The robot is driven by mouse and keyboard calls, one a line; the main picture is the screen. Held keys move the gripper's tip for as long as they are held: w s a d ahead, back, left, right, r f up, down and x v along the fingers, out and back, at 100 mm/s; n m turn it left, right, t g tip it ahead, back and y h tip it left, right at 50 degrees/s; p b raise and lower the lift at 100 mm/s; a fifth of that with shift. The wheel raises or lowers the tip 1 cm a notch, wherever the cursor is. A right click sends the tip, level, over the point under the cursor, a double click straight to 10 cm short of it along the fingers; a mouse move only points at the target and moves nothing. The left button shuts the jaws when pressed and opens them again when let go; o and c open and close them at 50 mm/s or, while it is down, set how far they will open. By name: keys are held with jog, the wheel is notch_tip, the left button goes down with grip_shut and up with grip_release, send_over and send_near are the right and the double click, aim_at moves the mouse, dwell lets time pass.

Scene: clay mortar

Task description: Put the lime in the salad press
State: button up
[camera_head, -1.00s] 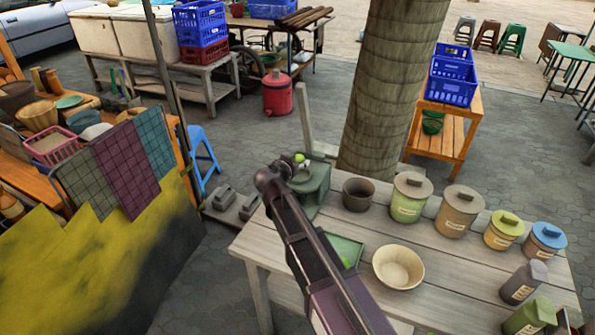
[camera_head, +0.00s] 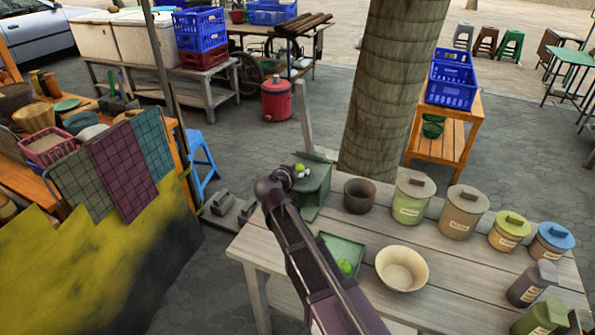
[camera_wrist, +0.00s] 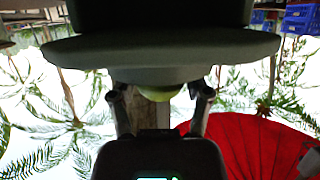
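The yellow-green lime (camera_head: 299,168) shows at the end of my arm in the head view, just over the top of a dark green box-like stand (camera_head: 313,190) at the table's back left corner. I take this stand with its upright post to be the salad press. My gripper (camera_wrist: 160,98) has a finger on each side of the lime (camera_wrist: 183,94) in the wrist view and appears shut on it. A dark grey rounded plate (camera_wrist: 160,48) hides most of the lime there; I cannot tell whether they touch.
Another green fruit (camera_head: 345,267) lies in a green tray (camera_head: 345,248) under my arm. A cream bowl (camera_head: 401,268), a dark pot (camera_head: 359,195) and several lidded jars (camera_head: 462,212) stand to the right. A tree trunk (camera_head: 390,90) rises behind the table.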

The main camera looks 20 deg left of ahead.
jog(key=shift+o, duration=1.2)
jog(key=shift+r, duration=0.2)
jog(key=p+v, duration=0.4)
jog(key=v, duration=0.8)
jog(key=shift+d, duration=0.1)
